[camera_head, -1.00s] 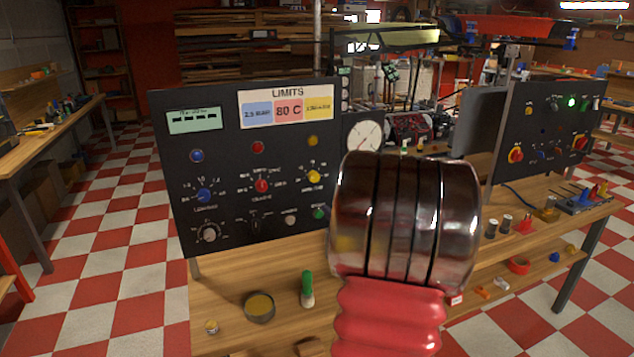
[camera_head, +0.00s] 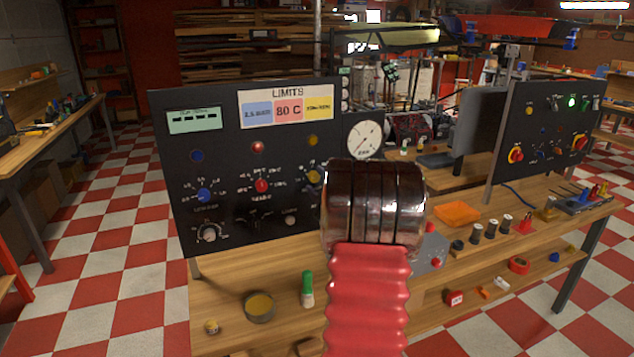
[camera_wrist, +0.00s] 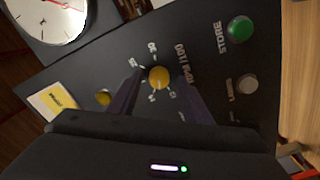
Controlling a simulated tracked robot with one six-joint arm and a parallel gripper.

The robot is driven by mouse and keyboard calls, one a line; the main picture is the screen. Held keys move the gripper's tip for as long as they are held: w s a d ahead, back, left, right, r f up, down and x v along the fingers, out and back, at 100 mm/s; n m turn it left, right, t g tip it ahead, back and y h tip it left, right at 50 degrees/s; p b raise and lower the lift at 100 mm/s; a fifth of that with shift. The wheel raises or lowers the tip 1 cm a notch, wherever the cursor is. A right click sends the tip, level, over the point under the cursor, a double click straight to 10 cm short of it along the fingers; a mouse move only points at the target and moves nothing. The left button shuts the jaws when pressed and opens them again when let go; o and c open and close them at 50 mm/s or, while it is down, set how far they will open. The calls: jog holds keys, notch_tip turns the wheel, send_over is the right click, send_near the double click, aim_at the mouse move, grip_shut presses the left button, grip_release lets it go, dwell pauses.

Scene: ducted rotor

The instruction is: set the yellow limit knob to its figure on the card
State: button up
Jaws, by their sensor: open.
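The yellow limit knob (camera_wrist: 159,77) shows in the wrist view as a round yellow cap with a dial of figures around it. In the head view it (camera_head: 314,177) is partly hidden at the edge of my arm. My gripper (camera_wrist: 160,83) is open, with one dark finger on each side of the knob; I cannot tell whether they touch it. The LIMITS card (camera_head: 287,106) has blue, red and yellow fields. The red one reads 80 C; the yellow figure is too small to read surely. The card's yellow corner (camera_wrist: 55,98) also shows in the wrist view.
The black panel also carries a blue knob (camera_head: 204,195), a red knob (camera_head: 262,186) and a white gauge (camera_head: 364,139). A green STORE button (camera_wrist: 240,29) and a pale button (camera_wrist: 248,84) are close by in the wrist view. A green-topped bottle (camera_head: 307,289) stands on the bench.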

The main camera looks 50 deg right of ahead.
jog(key=shift+w+d, duration=0.2)
jog(key=shift+w, duration=0.15)
jog(key=shift+c, duration=0.2)
jog(key=c, duration=1)
jog(key=shift+m, duration=0.3)
jog(key=shift+f+m, duration=0.1)
jog(key=shift+m, duration=1.6)
jog(key=o, duration=1)
